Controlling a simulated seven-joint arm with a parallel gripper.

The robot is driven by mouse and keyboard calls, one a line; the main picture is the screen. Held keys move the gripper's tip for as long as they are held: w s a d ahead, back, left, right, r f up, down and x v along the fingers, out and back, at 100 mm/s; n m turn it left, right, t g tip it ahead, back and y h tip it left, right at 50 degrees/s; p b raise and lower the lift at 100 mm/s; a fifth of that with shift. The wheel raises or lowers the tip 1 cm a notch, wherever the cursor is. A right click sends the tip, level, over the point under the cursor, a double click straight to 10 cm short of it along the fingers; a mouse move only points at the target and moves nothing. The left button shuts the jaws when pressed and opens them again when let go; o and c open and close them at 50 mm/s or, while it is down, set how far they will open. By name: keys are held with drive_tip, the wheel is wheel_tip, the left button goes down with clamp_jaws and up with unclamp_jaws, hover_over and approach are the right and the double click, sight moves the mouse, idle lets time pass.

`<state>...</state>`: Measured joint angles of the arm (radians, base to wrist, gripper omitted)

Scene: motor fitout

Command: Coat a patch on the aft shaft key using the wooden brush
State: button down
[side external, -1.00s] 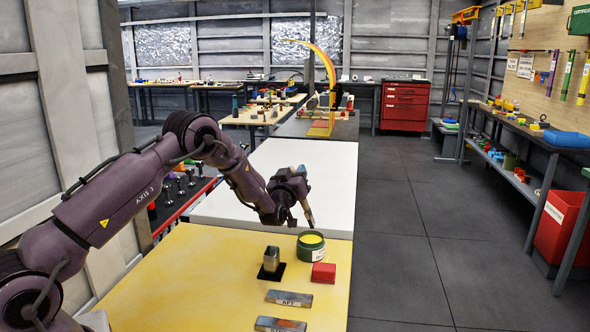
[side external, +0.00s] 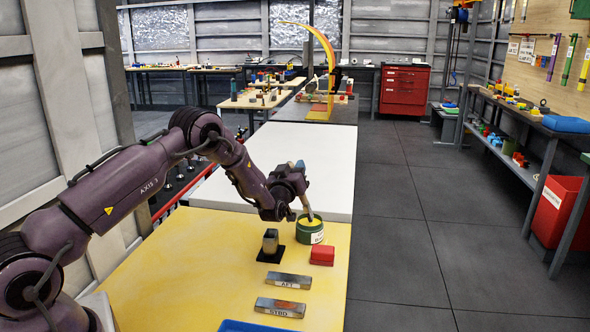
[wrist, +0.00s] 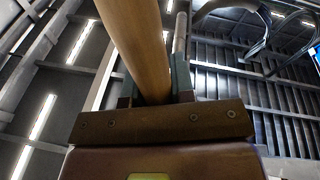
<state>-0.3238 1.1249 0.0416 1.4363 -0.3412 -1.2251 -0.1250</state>
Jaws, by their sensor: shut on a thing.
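My gripper (side external: 299,190) is shut on the wooden brush (side external: 308,208). The brush's handle (wrist: 136,48) runs up between the fingers in the wrist view. The brush points down, slightly tilted, and its tip is at the mouth of a green pot (side external: 310,237) with yellow contents. I cannot tell how deep the tip is. The aft shaft key (side external: 288,277), a grey metal bar marked AFT, lies on the yellow tabletop nearer the camera than the pot. No coated patch can be made out on it.
A similar bar marked STBD (side external: 280,307) lies nearer the camera. A blue tray (side external: 255,326) shows at the bottom edge. The yellow tabletop's left part is clear.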

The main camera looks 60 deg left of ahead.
drive_tip(key=shift+f, duration=0.75)
idle(1.3)
wheel_tip(320, 180, up, 7)
drive_tip(key=shift+r, duration=0.15)
idle(0.7)
idle(0.5)
